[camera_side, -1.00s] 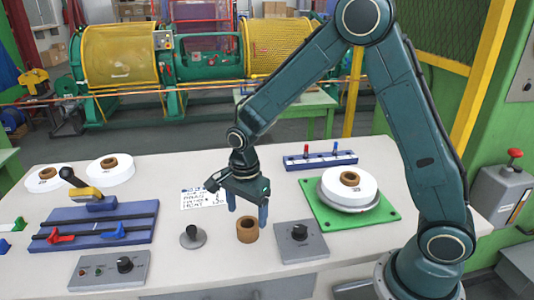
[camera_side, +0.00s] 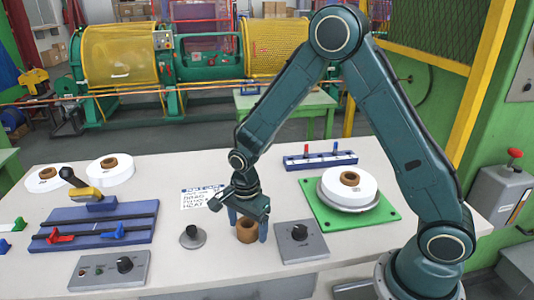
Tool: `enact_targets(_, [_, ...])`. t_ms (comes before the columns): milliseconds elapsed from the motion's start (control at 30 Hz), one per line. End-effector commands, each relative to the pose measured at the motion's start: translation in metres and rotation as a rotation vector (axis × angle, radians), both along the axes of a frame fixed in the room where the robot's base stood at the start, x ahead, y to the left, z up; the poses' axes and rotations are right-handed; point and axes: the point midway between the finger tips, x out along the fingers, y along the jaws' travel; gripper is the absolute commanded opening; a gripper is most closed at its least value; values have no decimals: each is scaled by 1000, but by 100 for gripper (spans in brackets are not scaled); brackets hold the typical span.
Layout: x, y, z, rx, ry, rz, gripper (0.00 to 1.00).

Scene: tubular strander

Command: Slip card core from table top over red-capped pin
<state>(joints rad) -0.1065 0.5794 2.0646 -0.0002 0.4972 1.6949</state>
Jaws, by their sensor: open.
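The card core (camera_side: 246,232), a short brown tube, stands upright on the table top (camera_side: 170,215) near its front edge. My gripper (camera_side: 248,226) points down over it, open, with one finger at the core's left and one at its right. The fingers hide part of the core's sides; I cannot tell whether they touch it. The red-capped pin (camera_side: 306,152) stands upright in a blue and white rack (camera_side: 320,161) at the back right of the table. A blue-capped pin (camera_side: 334,149) stands to its right in the same rack.
A grey knob box (camera_side: 301,246) is close to the right of the core, and a grey round-based post (camera_side: 193,238) to its left. A white roll (camera_side: 349,192) sits on a green plate (camera_side: 318,214) at right. A printed card (camera_side: 200,197) lies behind.

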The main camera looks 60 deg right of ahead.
Motion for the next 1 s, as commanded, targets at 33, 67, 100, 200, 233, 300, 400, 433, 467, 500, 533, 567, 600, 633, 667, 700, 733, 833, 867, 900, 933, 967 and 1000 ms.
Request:
enact_targets(33, [0, 0, 0, 0, 0, 0, 77])
enact_targets(67, [0, 0, 0, 0, 0, 0, 77])
enact_targets(100, [0, 0, 0, 0, 0, 0, 77])
enact_targets(200, [0, 0, 0, 0, 0, 0, 77])
enact_targets(233, [0, 0, 0, 0, 0, 0, 77])
enact_targets(300, [0, 0, 0, 0, 0, 0, 72])
enact_targets(400, [0, 0, 0, 0, 0, 0, 52])
enact_targets(433, [0, 0, 0, 0, 0, 0, 46])
enact_targets(467, [0, 0, 0, 0, 0, 0, 40])
enact_targets(500, [0, 0, 0, 0, 0, 0, 32])
enact_targets(533, [0, 0, 0, 0, 0, 0, 29])
enact_targets(567, [0, 0, 0, 0, 0, 0, 29])
enact_targets(600, [0, 0, 0, 0, 0, 0, 29])
enact_targets(633, [0, 0, 0, 0, 0, 0, 29])
enact_targets(667, [0, 0, 0, 0, 0, 0, 29])
enact_targets(700, [0, 0, 0, 0, 0, 0, 29])
enact_targets(733, [0, 0, 0, 0, 0, 0, 29])
enact_targets(833, [0, 0, 1, 0, 0, 0, 29])
enact_targets(867, [0, 0, 2, 0, 0, 0, 29])
enact_targets(900, [0, 0, 3, 0, 0, 0, 29])
enact_targets(933, [0, 0, 4, 0, 0, 0, 29])
enact_targets(967, [0, 0, 5, 0, 0, 0, 29])
enact_targets(1000, [0, 0, 7, 0, 0, 0, 29])
